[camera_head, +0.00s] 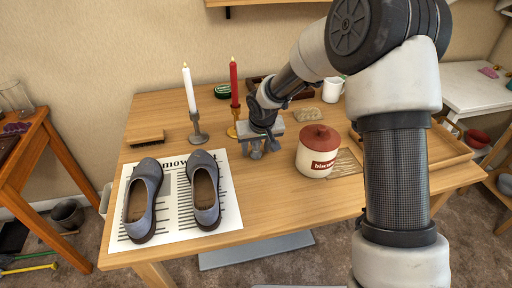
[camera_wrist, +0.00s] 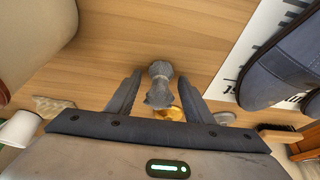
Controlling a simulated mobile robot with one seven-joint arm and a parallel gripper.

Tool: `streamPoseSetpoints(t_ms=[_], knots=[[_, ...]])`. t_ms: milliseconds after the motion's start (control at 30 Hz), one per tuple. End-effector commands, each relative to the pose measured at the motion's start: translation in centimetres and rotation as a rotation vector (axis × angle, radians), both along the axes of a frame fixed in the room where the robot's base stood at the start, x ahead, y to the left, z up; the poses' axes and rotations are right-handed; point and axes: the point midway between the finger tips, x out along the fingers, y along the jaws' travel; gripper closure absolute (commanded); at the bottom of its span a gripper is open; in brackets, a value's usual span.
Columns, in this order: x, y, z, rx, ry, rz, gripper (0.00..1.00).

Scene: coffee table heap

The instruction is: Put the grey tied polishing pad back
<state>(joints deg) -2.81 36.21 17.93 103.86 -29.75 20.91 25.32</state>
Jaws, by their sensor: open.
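The grey tied polishing pad (camera_wrist: 160,82) is a small grey bundle with a pale tie around its middle, in the centre of the wrist view. My gripper (camera_wrist: 160,76) is open, with one finger on each side of the pad and a narrow gap at each side. In the head view my gripper (camera_head: 259,147) points down over the table between the gold candlestick and the biscuit jar. The pad is small and partly hidden there among the fingers. I cannot tell whether it touches the tabletop.
A biscuit jar (camera_head: 317,158) stands close right of my gripper. A red candle (camera_head: 234,82) and a white candle (camera_head: 189,90) stand behind and left. Grey shoes (camera_head: 204,193) lie on newspaper (camera_head: 232,205). A brush (camera_head: 146,137), white mug (camera_head: 333,90) and wooden tray (camera_head: 440,152) are also on the table (camera_head: 290,207).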

Motion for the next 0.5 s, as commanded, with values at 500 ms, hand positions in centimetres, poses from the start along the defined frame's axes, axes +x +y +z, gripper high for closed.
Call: streamPoseSetpoints(t_ms=[500], knots=[[-3.0, -1.0, 8.5, 0.000, -0.003, -0.001, 0.53]])
